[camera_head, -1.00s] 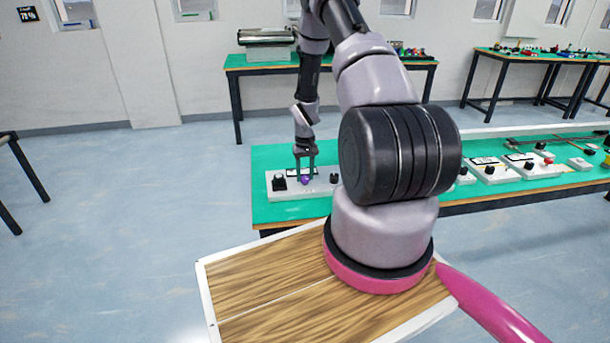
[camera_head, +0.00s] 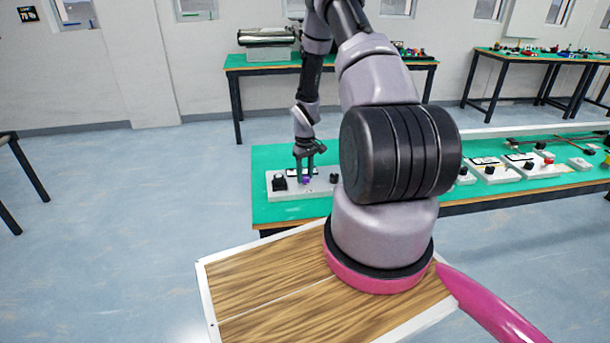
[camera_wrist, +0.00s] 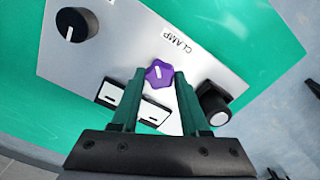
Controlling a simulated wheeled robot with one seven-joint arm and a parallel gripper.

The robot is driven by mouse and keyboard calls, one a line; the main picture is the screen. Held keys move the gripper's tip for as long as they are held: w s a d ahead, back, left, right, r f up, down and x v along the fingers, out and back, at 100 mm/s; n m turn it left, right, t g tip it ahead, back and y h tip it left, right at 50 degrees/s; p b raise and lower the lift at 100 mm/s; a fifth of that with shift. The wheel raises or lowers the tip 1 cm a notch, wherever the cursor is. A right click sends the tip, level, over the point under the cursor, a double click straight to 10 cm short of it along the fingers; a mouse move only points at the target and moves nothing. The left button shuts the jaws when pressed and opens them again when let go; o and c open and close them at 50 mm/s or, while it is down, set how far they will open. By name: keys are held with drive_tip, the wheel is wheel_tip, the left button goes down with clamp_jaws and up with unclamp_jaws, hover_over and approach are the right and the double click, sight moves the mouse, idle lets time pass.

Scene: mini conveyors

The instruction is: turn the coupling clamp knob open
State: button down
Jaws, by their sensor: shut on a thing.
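The clamp knob is a purple, lobed knob (camera_wrist: 158,74) with a white pointer line, beside the printed word CLAMP on a pale panel (camera_wrist: 120,45). In the wrist view it sits between the tips of my gripper's (camera_wrist: 157,82) two green fingers. My gripper is shut on the knob. In the head view, my gripper (camera_head: 304,172) reaches down to the panel (camera_head: 290,193) at the left end of the green table, with the purple knob (camera_head: 305,181) at its fingertips.
More control boxes (camera_head: 488,172) line the table to the right. Green table surface (camera_head: 275,158) behind the panel is bare.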

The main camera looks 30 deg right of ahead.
sight(305, 177)
drive_tip(key=shift+c, duration=2)
unclamp_jaws()
wheel_tip(305, 177, up, 11)
